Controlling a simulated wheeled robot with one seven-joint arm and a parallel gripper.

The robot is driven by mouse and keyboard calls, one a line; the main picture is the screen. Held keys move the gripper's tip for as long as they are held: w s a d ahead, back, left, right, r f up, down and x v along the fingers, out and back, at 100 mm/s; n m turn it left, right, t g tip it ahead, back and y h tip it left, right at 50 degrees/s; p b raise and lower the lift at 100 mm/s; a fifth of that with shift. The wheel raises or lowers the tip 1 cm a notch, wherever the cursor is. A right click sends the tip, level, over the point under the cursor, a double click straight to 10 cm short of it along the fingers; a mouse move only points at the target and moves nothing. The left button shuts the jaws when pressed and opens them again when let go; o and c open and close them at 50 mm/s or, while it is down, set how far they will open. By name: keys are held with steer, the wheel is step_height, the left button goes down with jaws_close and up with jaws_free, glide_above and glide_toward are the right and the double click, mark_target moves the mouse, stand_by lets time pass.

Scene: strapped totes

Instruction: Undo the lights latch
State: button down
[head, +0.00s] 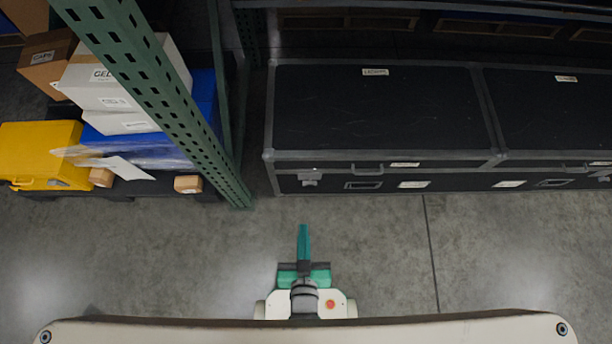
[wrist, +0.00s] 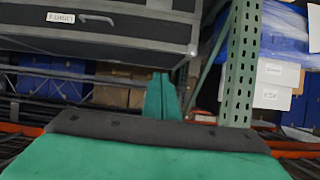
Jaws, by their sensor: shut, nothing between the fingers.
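Two black cases with grey edging stand side by side at the back right in the head view: the left case (head: 385,110) and the right case (head: 550,105). Their labels are too small to read surely, so I cannot tell which is the lights one. A small metal latch (head: 310,178) sits at the left case's front left, across the lid seam; it looks closed. Another latch (head: 600,174) shows at the right edge. My green gripper (head: 304,230) is shut and empty, in front of the left case and apart from it. Its fingers (wrist: 162,80) show below a case (wrist: 110,25) in the wrist view.
A green rack upright (head: 165,105) stands left of the cases; it shows in the wrist view (wrist: 240,65). Behind it are white boxes (head: 115,90), a yellow case (head: 40,150) and blue wrap. The concrete floor before the cases is clear.

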steer(key=w+f+g, duration=0.2)
steer(key=w+f, duration=0.4)
steer(key=f, duration=0.3)
steer(key=g, duration=0.8)
glide_toward(305, 182)
steer(key=x, duration=0.4)
steer(key=shift+f, duration=0.15)
steer(key=shift+f+t, duration=0.3)
steer(key=shift+f, duration=0.6)
steer(key=shift+w, duration=0.1)
